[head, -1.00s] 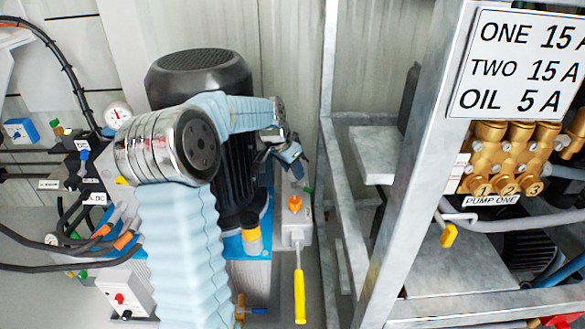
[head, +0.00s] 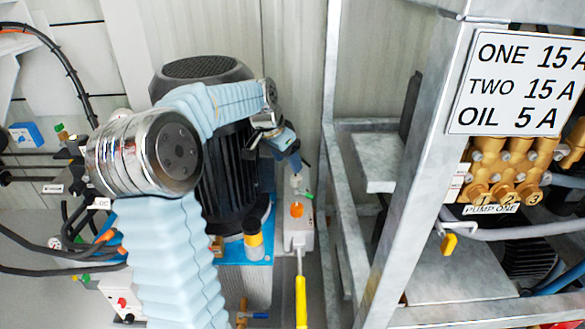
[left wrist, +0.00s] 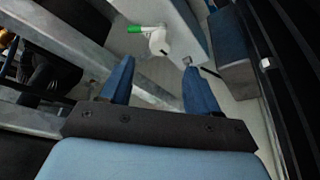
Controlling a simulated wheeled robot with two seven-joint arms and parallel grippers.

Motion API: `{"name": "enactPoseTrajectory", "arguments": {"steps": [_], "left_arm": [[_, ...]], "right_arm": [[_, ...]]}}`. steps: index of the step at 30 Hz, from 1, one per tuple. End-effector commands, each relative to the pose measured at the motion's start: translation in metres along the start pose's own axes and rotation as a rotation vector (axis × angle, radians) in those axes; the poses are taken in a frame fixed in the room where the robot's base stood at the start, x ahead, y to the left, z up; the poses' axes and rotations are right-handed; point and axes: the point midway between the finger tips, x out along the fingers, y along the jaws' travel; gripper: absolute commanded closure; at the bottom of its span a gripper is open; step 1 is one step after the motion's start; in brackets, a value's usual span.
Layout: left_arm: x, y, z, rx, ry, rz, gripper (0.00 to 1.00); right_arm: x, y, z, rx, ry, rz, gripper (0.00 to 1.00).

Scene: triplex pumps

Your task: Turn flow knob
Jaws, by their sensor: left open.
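My left gripper (head: 292,160) is open and empty, beside the black motor and above a narrow grey box. In the left wrist view its two blue fingers (left wrist: 158,76) are spread apart. A white round knob-like fitting (left wrist: 160,43) with a green handle (left wrist: 135,29) lies beyond the fingertips, apart from them. In the head view the green part (head: 308,196) shows just below the gripper. An orange knob (head: 296,210) sits on the grey box (head: 299,238). No label marks either as the flow knob. My right gripper is out of view.
The black motor (head: 228,175) stands left of the gripper. A grey metal frame (head: 415,170) with brass pump heads (head: 505,170) stands to the right. Hoses (head: 60,268) run at the left.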

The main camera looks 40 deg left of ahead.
Motion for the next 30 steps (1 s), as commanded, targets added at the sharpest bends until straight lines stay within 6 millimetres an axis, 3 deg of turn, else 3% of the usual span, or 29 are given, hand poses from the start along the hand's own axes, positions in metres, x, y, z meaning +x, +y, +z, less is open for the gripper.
{"name": "enactPoseTrajectory", "arguments": {"steps": [3,10,30], "left_arm": [[-0.030,-0.001,-0.001,0.000,0.002,-0.002,0.39],[-0.061,0.000,0.000,0.001,0.000,-0.001,0.39],[-0.065,0.000,0.000,0.000,-0.001,0.000,0.39]], "right_arm": [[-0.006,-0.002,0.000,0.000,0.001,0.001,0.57],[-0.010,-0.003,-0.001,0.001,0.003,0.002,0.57],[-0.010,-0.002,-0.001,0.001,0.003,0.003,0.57]]}}
